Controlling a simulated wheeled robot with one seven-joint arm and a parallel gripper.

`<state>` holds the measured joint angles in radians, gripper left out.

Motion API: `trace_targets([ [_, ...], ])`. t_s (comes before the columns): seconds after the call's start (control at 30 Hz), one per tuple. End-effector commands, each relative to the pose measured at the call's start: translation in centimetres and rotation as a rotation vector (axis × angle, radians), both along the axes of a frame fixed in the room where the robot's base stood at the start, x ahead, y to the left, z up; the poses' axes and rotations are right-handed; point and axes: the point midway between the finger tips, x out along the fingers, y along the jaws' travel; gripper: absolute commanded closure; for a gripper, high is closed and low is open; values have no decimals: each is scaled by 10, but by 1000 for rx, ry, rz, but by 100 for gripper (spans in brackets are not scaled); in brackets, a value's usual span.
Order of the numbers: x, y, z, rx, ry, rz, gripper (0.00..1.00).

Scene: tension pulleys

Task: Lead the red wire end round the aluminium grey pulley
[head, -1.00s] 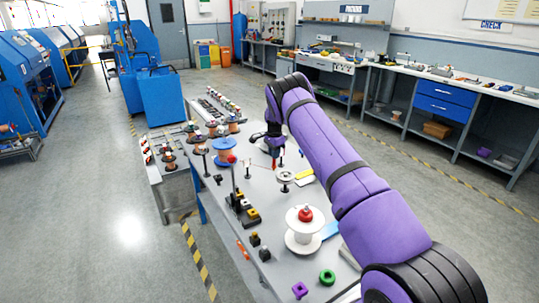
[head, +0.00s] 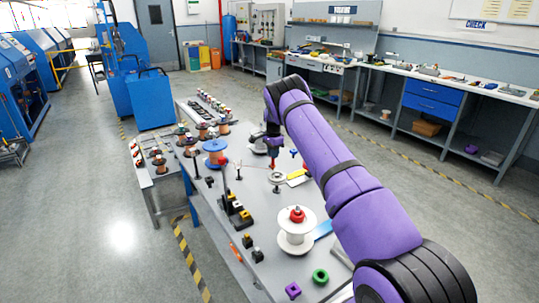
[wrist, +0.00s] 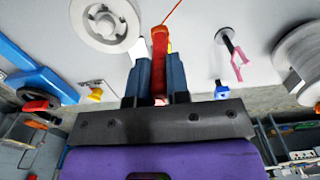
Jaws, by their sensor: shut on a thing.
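The red wire end (wrist: 159,45) is gripped between the fingertips of my gripper (wrist: 158,80) in the wrist view. A thin red wire runs from its tip up and to the right, out of the picture. The aluminium grey pulley (wrist: 104,20) is at the upper left of that view, beside the red end and apart from it. In the head view my gripper (head: 272,151) points down over the table, with the red end (head: 272,165) below it. The grey pulley (head: 278,177) shows just in front of it. The wire's course is too thin to follow there.
A white spool with a red top (head: 296,230) stands at the table's near part. A blue spool (head: 215,152) is left of my gripper. A dark post (wrist: 225,34) with a pink fork and a large grey spool (wrist: 302,58) are to the right in the wrist view.

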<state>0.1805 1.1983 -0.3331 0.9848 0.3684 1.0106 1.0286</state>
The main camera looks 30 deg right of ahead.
Motion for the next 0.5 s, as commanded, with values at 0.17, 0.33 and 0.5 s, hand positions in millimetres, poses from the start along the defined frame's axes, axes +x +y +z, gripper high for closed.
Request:
trace_targets([
  [0.17,-1,-4,0,0,0,0,100],
  [0.33,-1,-4,0,-1,0,0,100],
  [0.5,-4,-10,0,-1,0,-2,100],
])
